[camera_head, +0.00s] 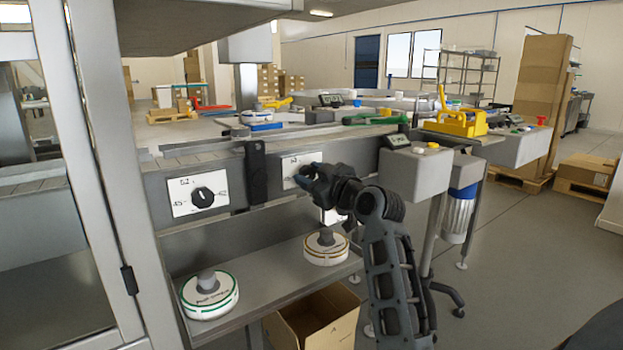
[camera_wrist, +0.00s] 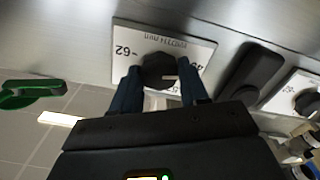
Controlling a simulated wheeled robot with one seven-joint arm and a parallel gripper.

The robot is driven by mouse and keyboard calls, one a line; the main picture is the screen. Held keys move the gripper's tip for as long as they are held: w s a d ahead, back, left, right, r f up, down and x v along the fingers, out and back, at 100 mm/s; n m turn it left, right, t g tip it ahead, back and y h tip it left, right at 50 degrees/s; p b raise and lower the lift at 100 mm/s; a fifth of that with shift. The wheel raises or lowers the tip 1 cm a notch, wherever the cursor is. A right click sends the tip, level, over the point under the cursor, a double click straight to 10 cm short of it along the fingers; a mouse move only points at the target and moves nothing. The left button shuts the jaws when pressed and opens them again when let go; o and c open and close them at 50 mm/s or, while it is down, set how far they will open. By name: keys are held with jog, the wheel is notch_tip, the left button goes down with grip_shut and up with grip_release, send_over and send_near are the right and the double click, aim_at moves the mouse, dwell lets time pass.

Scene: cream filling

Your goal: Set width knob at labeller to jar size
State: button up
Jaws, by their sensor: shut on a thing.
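A black knob (camera_wrist: 158,68) sits on a white dial plate (camera_wrist: 125,38) in the wrist view. The plate reads upside down there: 62 shows at the left, and small lettering with "mm" runs along one edge. The number at the right is partly hidden by a finger. A pale mark shows on the knob. My gripper (camera_wrist: 160,88) has one dark blue finger on each side of the knob and is shut on it. In the head view my gripper (camera_head: 310,180) covers most of this dial plate (camera_head: 293,162), and the knob is hidden.
A second dial (camera_head: 203,197), marked 45, 52 and 62, is at left on the same grey panel. A black bracket (camera_head: 256,172) stands between the dials. Below, a shelf (camera_head: 262,282) holds two round white pieces. A green handle (camera_wrist: 30,92) shows in the wrist view.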

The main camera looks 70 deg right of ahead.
jog(key=shift+f, duration=0.15)
jog(key=o, duration=1)
jog(key=shift+o, duration=0.2)
jog(key=v, duration=0.8)
jog(key=shift+p, duration=0.45)
jog(key=shift+d, duration=0.1)
